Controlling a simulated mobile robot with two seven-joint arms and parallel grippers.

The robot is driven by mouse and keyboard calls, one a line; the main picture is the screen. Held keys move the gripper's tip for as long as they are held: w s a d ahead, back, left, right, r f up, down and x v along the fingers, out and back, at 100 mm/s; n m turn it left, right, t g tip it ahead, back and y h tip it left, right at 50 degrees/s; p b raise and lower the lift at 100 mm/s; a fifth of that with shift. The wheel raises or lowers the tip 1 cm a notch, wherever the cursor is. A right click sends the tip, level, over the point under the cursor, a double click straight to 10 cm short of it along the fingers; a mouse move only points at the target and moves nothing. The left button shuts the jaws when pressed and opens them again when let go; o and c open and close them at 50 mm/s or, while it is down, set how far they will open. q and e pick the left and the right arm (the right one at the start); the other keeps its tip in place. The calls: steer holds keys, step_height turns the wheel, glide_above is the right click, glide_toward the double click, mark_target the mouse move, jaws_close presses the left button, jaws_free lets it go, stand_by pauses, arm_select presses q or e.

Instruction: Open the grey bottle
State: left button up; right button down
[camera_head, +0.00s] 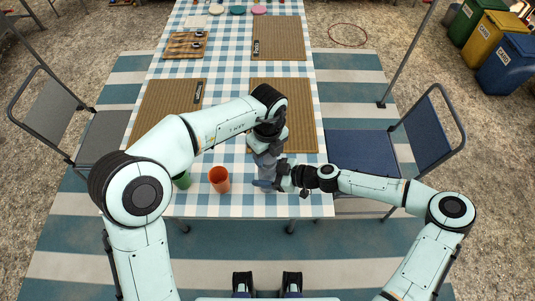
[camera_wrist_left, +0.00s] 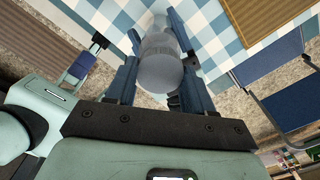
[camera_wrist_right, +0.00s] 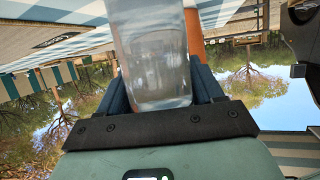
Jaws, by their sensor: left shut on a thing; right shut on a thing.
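The grey bottle (camera_head: 266,172) stands near the front edge of the table, mostly hidden by my grippers in the head view. My left gripper (camera_head: 268,153) comes down from above and is shut on the bottle's grey top (camera_wrist_left: 160,68), which sits between its fingers in the left wrist view. My right gripper (camera_head: 269,184) reaches in from the right, below the left one, and is shut around the bottle's body (camera_wrist_right: 152,55), which looks grey and translucent in the right wrist view. Whether the top has turned or come loose cannot be told.
An orange cup (camera_head: 219,180) stands left of the bottle, and a green cup (camera_head: 182,180) is partly hidden by my left arm. Woven mats (camera_head: 278,40) lie on the checked tablecloth (camera_head: 225,60).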

mark_target(267, 157)
arm_select(q)
steer(key=shift+r, duration=0.6)
steer(key=shift+r, duration=0.1)
steer(key=shift+r, duration=1.95)
arm_select(e)
steer(key=shift+c, duration=0.4)
jaws_free()
arm_select(q)
steer(key=shift+s+f, duration=0.1)
steer(key=shift+f, duration=0.25)
arm_select(e)
steer(key=v, duration=1.2)
